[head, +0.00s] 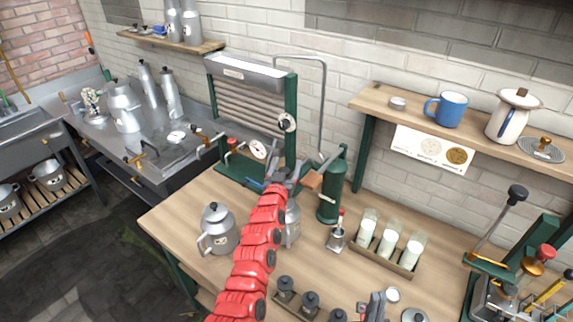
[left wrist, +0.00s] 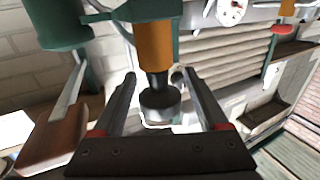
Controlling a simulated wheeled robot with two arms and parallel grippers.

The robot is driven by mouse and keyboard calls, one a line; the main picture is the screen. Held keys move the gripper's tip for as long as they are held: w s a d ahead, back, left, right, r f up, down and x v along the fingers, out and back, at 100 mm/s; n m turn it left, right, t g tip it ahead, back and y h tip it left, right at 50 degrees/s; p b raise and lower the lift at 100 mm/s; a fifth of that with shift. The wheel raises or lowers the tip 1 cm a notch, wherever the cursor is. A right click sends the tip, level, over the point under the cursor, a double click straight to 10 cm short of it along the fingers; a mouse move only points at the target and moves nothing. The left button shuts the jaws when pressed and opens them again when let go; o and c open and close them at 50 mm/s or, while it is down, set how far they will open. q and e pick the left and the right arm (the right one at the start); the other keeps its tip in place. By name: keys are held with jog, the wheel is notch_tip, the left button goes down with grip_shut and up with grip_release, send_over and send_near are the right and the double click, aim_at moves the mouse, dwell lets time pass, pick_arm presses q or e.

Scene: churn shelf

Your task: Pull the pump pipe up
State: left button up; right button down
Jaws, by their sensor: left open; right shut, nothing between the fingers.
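The green pump (head: 331,196) stands on the wooden bench, with a wooden handle (head: 313,180) at its side. In the left wrist view a brass-coloured pipe (left wrist: 154,45) with a dark lower end (left wrist: 159,103) hangs from a green part of it. My left gripper (head: 290,172) is open beside the pump, over a metal can. In the wrist view its fingers (left wrist: 160,76) show on either side of the pipe's lower part, not closed on it. My right gripper (head: 376,302) is shut and empty at the bottom of the view.
A lidded metal jug (head: 218,230) stands left of my left arm. A thin bent grey pipe (head: 323,105) rises behind. The wooden handle (left wrist: 52,148) is close to my left gripper.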

pick_arm(q)
grip_shut()
dwell(0.3)
dwell(1.1)
